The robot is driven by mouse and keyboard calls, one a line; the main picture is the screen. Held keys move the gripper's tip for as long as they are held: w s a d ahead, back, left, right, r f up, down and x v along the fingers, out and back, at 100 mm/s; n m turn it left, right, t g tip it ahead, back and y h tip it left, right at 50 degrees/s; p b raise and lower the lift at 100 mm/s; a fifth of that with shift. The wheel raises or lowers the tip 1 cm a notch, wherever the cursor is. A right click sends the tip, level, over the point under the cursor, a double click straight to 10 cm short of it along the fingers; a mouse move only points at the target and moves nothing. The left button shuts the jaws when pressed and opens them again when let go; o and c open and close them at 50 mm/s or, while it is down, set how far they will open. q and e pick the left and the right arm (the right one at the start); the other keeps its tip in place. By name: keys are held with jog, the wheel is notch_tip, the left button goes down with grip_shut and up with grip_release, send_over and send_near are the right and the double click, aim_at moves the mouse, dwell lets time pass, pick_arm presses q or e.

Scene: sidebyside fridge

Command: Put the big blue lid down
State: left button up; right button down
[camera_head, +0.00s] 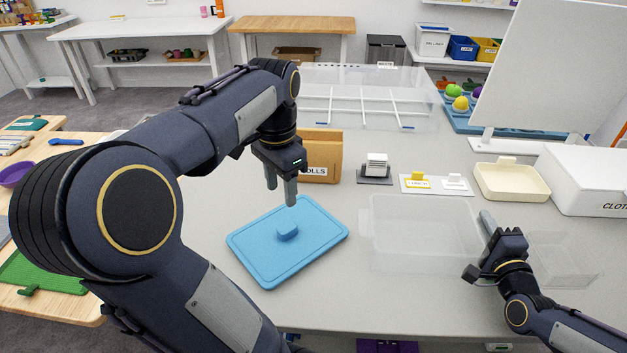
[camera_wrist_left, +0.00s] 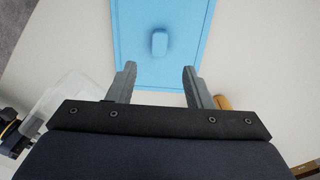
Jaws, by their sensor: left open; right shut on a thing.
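The big blue lid (camera_head: 265,250) lies flat on the grey table, its raised handle (camera_head: 288,231) facing up. In the left wrist view the lid (camera_wrist_left: 135,60) is beyond the fingertips, with its handle (camera_wrist_left: 159,43) in line with the gap between them. My left gripper (camera_head: 281,192) is open and empty above the lid's far edge, apart from the handle; its fingers (camera_wrist_left: 160,83) are spread. My right gripper (camera_head: 482,248) is at the right side of a clear container (camera_head: 420,240) and is shut on what looks like its wall; the contact is partly hidden.
A brown DOLLS box (camera_head: 321,150) stands behind the lid. Small card holders (camera_head: 375,168), a cream tray (camera_head: 512,182) and a white box (camera_head: 590,180) line the back right. Another clear container (camera_head: 570,265) is right of my right gripper. The table's front edge is clear.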

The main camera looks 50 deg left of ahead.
jog(key=shift+s+f, duration=0.1)
jog(key=shift+f, duration=0.35)
pick_arm(q)
jog(key=d+f+t+h, duration=0.2)
jog(key=d+f, duration=0.2)
jog(key=d, duration=0.9)
jog(key=d+f+t+h, duration=0.1)
jog(key=d+f+t, duration=0.2)
jog(key=d, duration=1)
jog(key=shift+w+f+n+t+h, duration=0.2)
jog(key=shift+f+n+t+h, duration=0.1)
jog(key=shift+f+n+h, duration=0.1)
jog(key=shift+w, duration=0.1)
pick_arm(e)
jog(key=c, duration=1.4)
grip_release()
jog(key=shift+r, duration=0.25)
jog(key=shift+d, duration=0.1)
